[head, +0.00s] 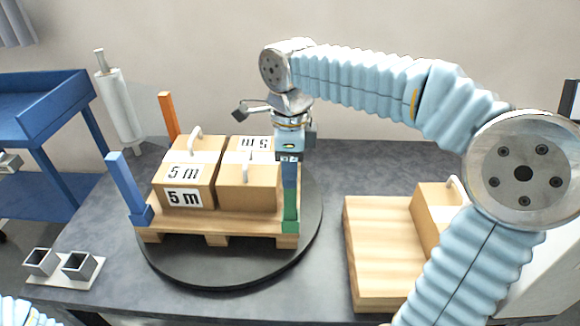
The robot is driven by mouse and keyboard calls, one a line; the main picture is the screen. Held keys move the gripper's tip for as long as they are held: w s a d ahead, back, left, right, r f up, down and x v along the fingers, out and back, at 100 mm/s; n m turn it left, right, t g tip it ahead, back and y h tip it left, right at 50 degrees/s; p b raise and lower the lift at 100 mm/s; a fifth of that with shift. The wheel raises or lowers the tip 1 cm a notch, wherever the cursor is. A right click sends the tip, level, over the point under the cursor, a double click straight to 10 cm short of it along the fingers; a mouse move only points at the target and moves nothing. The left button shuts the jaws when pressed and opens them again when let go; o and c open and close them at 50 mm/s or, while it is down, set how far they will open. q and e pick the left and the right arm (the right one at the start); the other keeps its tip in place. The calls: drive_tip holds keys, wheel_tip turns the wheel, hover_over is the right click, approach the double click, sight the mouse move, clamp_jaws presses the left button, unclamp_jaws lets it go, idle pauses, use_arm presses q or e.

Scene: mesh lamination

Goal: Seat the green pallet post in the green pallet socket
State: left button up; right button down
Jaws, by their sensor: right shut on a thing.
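The green pallet post (290,196) stands upright at the front right corner of the wooden pallet (225,221). My right gripper (289,160) is above the corner, pointing down, and is shut on the upper part of the post. The post's lower end meets the green pallet socket (291,227) at that corner. I cannot tell how deep the post sits in it. The gripper hides the post's top. My left gripper is out of view; only a bit of my left arm shows at the bottom left corner.
Two cardboard boxes (186,178) (247,190) marked "5 m" stand on the pallet, close to the post. A blue post (126,184) and an orange post (168,116) stand at other corners. The pallet rests on a black turntable (200,273).

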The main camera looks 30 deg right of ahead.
drive_tip(key=shift+f+b, duration=0.6)
drive_tip(key=shift+f, duration=0.3)
drive_tip(key=c, duration=0.7)
unclamp_jaws()
wheel_tip(320, 180, up, 13)
drive_tip(key=p, duration=0.3)
drive_tip(key=shift+r, duration=0.45)
